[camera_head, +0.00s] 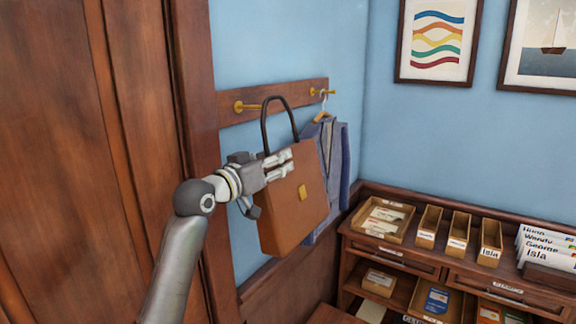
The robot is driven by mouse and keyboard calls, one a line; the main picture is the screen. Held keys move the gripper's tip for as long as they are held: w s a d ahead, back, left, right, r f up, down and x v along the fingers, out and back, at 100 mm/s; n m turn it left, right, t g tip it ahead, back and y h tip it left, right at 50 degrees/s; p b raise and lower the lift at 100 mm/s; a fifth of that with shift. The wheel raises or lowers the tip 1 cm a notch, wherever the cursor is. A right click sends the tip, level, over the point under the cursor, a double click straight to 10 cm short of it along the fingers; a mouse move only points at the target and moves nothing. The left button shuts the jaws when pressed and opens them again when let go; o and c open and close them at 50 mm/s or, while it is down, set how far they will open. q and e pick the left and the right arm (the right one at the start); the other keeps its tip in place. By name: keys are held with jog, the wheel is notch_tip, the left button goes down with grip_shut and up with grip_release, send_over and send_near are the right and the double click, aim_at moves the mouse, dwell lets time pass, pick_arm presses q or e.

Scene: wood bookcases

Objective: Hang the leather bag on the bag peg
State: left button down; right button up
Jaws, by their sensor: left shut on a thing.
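The brown leather bag (290,215) has a gold clasp and a dark looped handle (264,125). It is upright, slightly tilted, in front of the wall rail. My left gripper (278,165) is shut on the bag at its upper left part, below the handle. The brass bag peg (244,107) sticks out from the wooden rail (285,98), just left of the handle's loop. I cannot tell whether the handle touches the peg. My right gripper is not in view.
A blue-grey jacket (335,160) hangs on a hanger from a second peg (322,93), behind and right of the bag. A wooden cabinet (440,262) with trays and folders stands at the right. A wooden door (70,150) fills the left.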

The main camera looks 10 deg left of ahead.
pick_arm(q)
jog(key=w+a+f+b, duration=0.1)
jog(key=w+a+b, duration=0.1)
jog(key=a, duration=0.4)
dwell(0.7)
jog(key=shift+a, duration=0.15)
dwell(0.5)
